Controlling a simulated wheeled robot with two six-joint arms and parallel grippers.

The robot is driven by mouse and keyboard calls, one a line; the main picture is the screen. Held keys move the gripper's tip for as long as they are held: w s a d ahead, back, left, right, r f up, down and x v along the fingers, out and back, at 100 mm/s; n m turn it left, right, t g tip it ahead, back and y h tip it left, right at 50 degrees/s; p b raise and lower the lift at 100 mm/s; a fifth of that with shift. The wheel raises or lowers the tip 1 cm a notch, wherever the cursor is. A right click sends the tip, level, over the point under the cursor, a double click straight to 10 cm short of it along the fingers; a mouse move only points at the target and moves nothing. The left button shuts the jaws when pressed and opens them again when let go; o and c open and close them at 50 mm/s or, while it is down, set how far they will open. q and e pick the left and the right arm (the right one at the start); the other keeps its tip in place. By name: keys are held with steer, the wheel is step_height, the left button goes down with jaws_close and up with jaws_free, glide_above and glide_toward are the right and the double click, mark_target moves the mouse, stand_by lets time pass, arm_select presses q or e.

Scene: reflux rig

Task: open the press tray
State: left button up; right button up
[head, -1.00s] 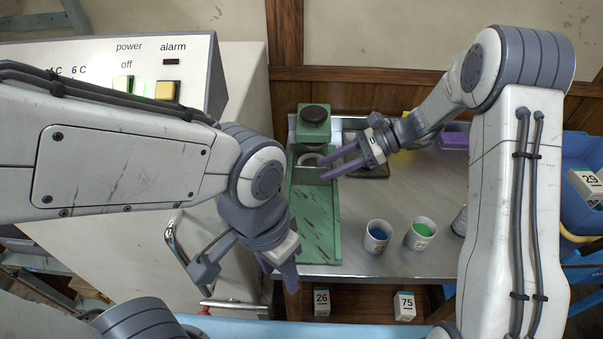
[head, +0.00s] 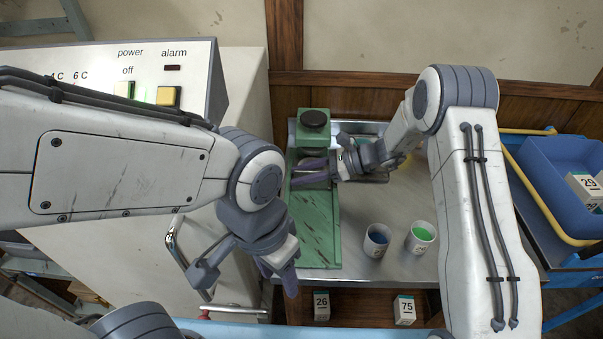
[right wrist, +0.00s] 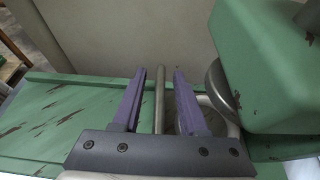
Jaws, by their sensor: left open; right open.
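The green press (head: 313,225) stands on the metal table, with its dark-knobbed head (head: 315,118) at the back and a long scuffed bed toward the front. In the right wrist view the bed (right wrist: 65,115) lies at left and the press head (right wrist: 265,75) at right. My right gripper (head: 305,172) is open at the press, just in front of the head. In the right wrist view a grey bar (right wrist: 160,100) shows between its open purple fingers (right wrist: 158,90), beside a round metal part. My left gripper (head: 278,278) is open near the table's front left corner, away from the press.
A white cabinet (head: 130,250) is at left. A blue bin (head: 565,175) is at right. Numbered boxes (head: 404,310) sit below the table.

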steer(key=shift+a, duration=0.1)
jaws_close()
stand_by(1.4)
